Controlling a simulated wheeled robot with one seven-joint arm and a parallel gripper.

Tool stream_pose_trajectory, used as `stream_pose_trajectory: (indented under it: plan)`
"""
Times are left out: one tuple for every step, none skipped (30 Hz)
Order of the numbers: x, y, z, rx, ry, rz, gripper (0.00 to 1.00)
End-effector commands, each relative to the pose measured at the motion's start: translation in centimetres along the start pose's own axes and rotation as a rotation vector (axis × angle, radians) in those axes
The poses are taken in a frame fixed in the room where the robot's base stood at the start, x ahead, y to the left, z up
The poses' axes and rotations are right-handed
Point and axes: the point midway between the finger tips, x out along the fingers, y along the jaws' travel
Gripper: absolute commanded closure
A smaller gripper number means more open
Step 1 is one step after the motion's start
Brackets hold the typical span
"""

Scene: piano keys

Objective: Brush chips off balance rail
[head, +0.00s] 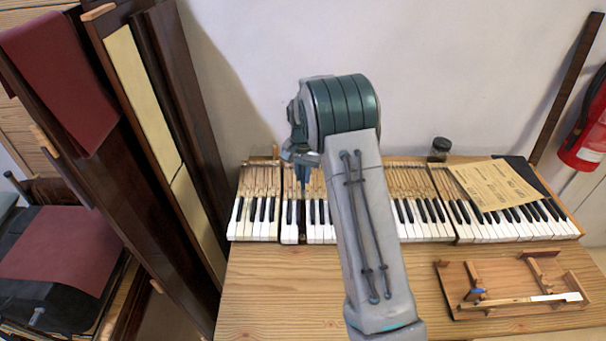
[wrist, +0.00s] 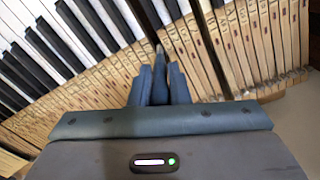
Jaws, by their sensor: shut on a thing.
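My gripper (head: 303,172) points down over the left part of the keyboard and is shut. In the wrist view its fingers (wrist: 160,88) close on a slim dark blue-grey tool (wrist: 159,66), probably the brush; its bristles cannot be made out. The balance rail and any chips cannot be made out in either view.
The keyboard's white keys (head: 425,230) run along the wooden bench (head: 300,290). A paper sheet (head: 495,184) covers keys at right, and a dark jar (head: 440,148) stands behind. A wooden stand (head: 500,272) holds a loose key (head: 553,297) at front right. Tall panels (head: 150,90) rise at left.

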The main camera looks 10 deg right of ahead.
Motion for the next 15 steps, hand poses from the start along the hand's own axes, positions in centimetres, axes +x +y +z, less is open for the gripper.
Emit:
stream_pose_trajectory:
  plan:
    - [0.04,-0.03,-0.08,0.0,0.0,0.0,1.0]
    - [0.06,-0.06,-0.15,0.0,0.0,0.0,1.0]
    - [0.1,-0.09,-0.25,0.0,0.0,0.0,1.0]
    - [0.12,-0.12,-0.31,0.0,0.0,0.0,1.0]
    - [0.14,-0.14,-0.36,0.0,0.0,0.0,1.0]
    - [0.14,-0.15,-0.38,0.0,0.0,0.0,1.0]
    - [0.13,-0.15,-0.39,0.0,0.0,0.0,1.0]
    - [0.13,-0.14,-0.38,0.0,0.0,0.0,1.0]
    - [0.13,-0.14,-0.38,0.0,0.0,0.0,1.0]
    - [0.13,-0.14,-0.38,0.0,0.0,0.0,1.0]
    - [0.12,-0.14,-0.38,0.0,0.0,0.0,1.0]
    - [0.1,-0.15,-0.38,0.0,0.0,0.0,1.0]
    - [0.05,-0.15,-0.38,0.0,0.0,0.0,1.0]
    - [-0.02,-0.15,-0.38,0.0,0.0,0.0,1.0]
    - [-0.16,-0.15,-0.39,0.0,0.001,0.0,1.0]
